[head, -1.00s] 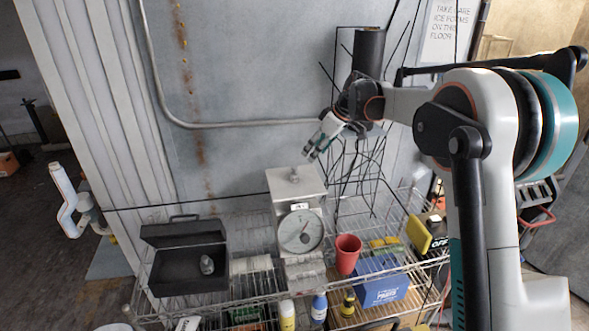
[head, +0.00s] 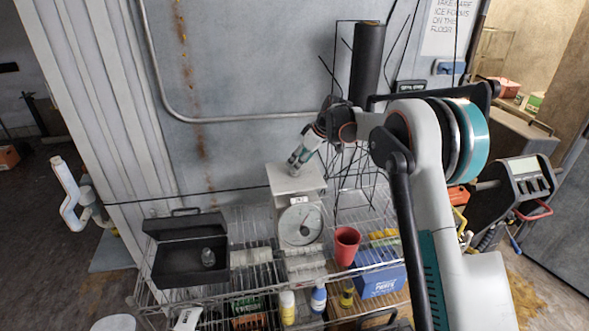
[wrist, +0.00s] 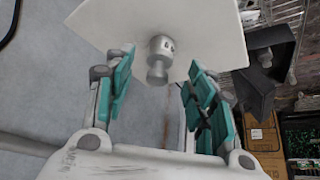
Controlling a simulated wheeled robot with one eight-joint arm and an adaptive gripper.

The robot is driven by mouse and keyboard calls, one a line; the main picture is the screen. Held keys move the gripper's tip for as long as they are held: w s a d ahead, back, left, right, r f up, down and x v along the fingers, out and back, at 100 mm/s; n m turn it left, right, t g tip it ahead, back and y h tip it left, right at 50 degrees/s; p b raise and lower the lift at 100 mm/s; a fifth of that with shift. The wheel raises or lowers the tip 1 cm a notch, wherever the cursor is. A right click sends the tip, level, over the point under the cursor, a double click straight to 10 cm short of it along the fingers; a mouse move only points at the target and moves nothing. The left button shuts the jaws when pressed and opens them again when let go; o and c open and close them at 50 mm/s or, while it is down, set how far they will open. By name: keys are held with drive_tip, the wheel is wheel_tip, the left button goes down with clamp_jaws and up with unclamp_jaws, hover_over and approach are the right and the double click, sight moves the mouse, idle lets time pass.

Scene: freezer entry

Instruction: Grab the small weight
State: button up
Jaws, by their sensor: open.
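The small weight (wrist: 159,54) is a grey metal knobbed cylinder standing on the pale square pan (wrist: 205,32) of the scale. The scale (head: 302,228) is grey with a round dial and stands on the wire shelf. My gripper (wrist: 158,84) is open, one teal-padded finger on each side in the wrist view, with the weight centred beyond the gap. Nothing is held. In the head view my gripper (head: 294,166) is at the pan's back edge, and the weight is hard to make out there.
An open black case (head: 188,262) with another metal weight (head: 208,257) in it sits left of the scale. A red cup (head: 346,246) and a blue box (head: 380,280) stand to the right. A wire rack with a black roll (head: 367,62) is behind my arm.

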sight(294, 164)
drive_tip(key=shift+x, duration=1.9)
